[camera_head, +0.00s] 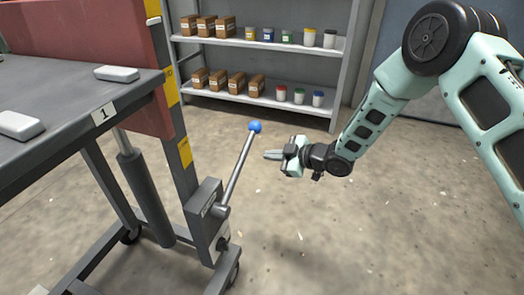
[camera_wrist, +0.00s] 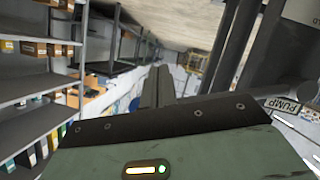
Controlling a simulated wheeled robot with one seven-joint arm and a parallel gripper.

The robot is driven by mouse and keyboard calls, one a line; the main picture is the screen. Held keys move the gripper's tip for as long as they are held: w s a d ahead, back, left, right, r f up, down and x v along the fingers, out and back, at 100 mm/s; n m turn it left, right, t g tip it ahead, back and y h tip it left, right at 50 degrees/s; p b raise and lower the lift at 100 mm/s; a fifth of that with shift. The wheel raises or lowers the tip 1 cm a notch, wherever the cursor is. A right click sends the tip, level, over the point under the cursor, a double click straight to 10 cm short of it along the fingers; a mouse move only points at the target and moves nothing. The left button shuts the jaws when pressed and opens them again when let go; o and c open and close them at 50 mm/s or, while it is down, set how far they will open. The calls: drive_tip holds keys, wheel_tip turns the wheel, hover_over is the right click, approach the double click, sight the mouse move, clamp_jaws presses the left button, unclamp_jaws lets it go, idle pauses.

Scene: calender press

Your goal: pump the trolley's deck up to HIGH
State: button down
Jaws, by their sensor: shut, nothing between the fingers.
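The trolley's dark deck (camera_head: 55,90) is at the left of the head view, with a small label reading 1 on its edge. Its pump lever (camera_head: 238,165) rises tilted from a grey box (camera_head: 205,215) and ends in a blue ball (camera_head: 254,126). My gripper (camera_head: 270,155) is shut and empty, pointing left. In the picture it is just right of and a little below the ball, with a gap between them. In the wrist view the closed fingers (camera_wrist: 157,86) point away, and a PUMP label (camera_wrist: 283,105) shows at the right. I cannot make out the ball there.
A post with yellow marks (camera_head: 184,152) stands behind the box, beside a red panel (camera_head: 90,45). Two pale blocks lie on the deck, one (camera_head: 117,73) near its far edge. A shelf (camera_head: 260,45) with boxes and jars stands behind. The floor (camera_head: 340,235) at right is clear.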

drive_tip(key=shift+p+v, duration=0.5)
drive_tip(key=shift+v, duration=1.6)
drive_tip(key=shift+w+r, duration=0.1)
drive_tip(key=shift+r, duration=0.05)
drive_tip(key=n+y+p, duration=0.4)
drive_tip(key=n+p, duration=0.1)
drive_tip(key=n, duration=0.2)
approach(258, 130)
drive_tip(key=s+r, duration=0.4)
drive_tip(key=s, duration=0.1)
drive_tip(key=shift+s+d, duration=0.2)
drive_tip(key=w+a+f+b, duration=0.2)
drive_tip(key=w+a+b, duration=0.1)
drive_tip(key=w+a, duration=0.4)
drive_tip(key=shift+w+a+f, duration=0.2)
drive_tip(key=shift+a+f, duration=0.2)
drive_tip(key=shift+a, duration=0.4)
